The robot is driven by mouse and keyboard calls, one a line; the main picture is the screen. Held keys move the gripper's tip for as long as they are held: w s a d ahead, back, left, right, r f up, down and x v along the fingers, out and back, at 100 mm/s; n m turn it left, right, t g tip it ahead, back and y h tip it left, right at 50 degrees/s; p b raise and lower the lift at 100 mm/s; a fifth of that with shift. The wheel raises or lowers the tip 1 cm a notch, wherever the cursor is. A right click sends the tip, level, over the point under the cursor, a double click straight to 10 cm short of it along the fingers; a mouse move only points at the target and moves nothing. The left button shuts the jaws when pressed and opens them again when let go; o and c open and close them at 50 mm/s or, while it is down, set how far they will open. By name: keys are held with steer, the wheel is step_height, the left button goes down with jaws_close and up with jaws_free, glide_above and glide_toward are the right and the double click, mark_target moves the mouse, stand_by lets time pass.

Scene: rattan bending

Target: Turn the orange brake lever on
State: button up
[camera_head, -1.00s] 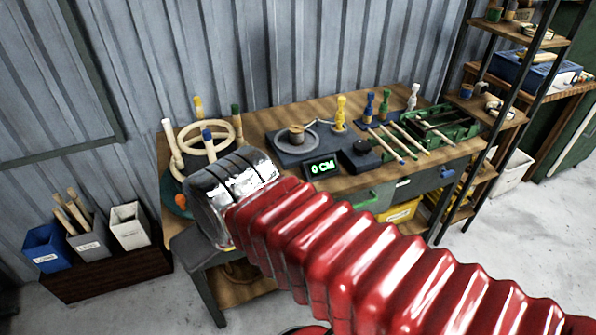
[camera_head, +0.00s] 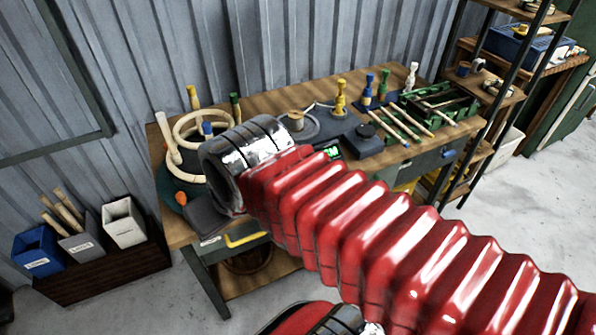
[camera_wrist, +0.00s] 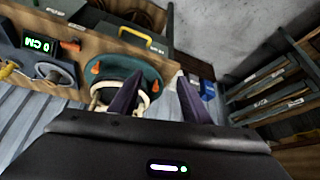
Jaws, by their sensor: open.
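A dark teal round base (camera_wrist: 128,66) on the bench carries pale rattan rings and upright pegs. In the wrist view, an orange piece (camera_wrist: 97,68) and a second orange piece (camera_wrist: 155,87) stand on its rim; I cannot tell which is the brake lever. In the head view, one orange knob (camera_head: 180,198) shows at the base's front left. My gripper (camera_wrist: 160,78) is open and empty, its dark fingers spread, the left one overlapping the base in the picture. The orange pieces show between and beside the fingers, apparently untouched. In the head view my arm hides the gripper.
The bench (camera_head: 265,103) also bears a display (camera_wrist: 40,44) reading 0 CM, a spool plate (camera_head: 300,127), colored pegs and a green rack (camera_head: 440,105). A yellow handle (camera_head: 247,237) is on the bench front. Bins (camera_head: 124,223) stand at left; a shelf stands at right.

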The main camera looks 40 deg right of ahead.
steer(key=o, duration=0.7)
steer(key=w+d+f+m, duration=0.1)
steer(key=w+d, duration=0.4)
steer(key=d, duration=0.2)
steer(key=shift+w+g, duration=0.3)
steer(key=w+d+f, duration=0.1)
steer(key=d+f, duration=0.1)
steer(key=d, duration=0.5)
steer(key=w+d+f+m, duration=0.1)
steer(key=w+d+f, duration=0.1)
steer(key=d, duration=0.6)
steer(key=w+d+f+m+h, duration=0.1)
steer(key=d+f, duration=0.3)
steer(key=d, duration=0.4)
steer(key=shift+w+d+g, duration=0.2)
steer(key=shift+w+g, duration=0.1)
steer(key=shift+g, duration=0.1)
steer(key=shift+f, duration=0.15)
steer(key=shift+x, duration=6.8)
steer(key=shift+w+d, duration=0.1)
